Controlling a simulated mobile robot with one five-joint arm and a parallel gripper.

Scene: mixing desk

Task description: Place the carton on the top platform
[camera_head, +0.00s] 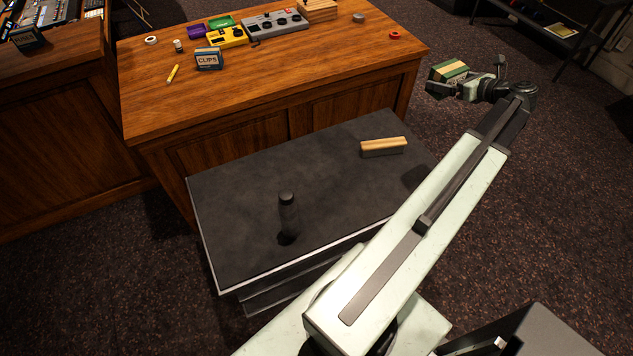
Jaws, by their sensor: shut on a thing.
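A small green carton with a pale yellow band (449,70) is held in my gripper (452,82), off the right end of the wooden desk. The dark gripper is shut on it, and its jaws hide part of the carton's lower side. The carton is in the air, apart from the desk and from the platform. A flat dark platform with a light metal edge (235,215) lies in front of the desk, lower left of the gripper. My arm crosses in front of its right side and hides part of it.
A dark bottle (288,212) stands on the platform, and a wood-backed brush (383,147) lies near its far right. The wooden desk (300,75) holds a CLIPS box (208,60), a yellow device (228,37) and a grey device (276,25).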

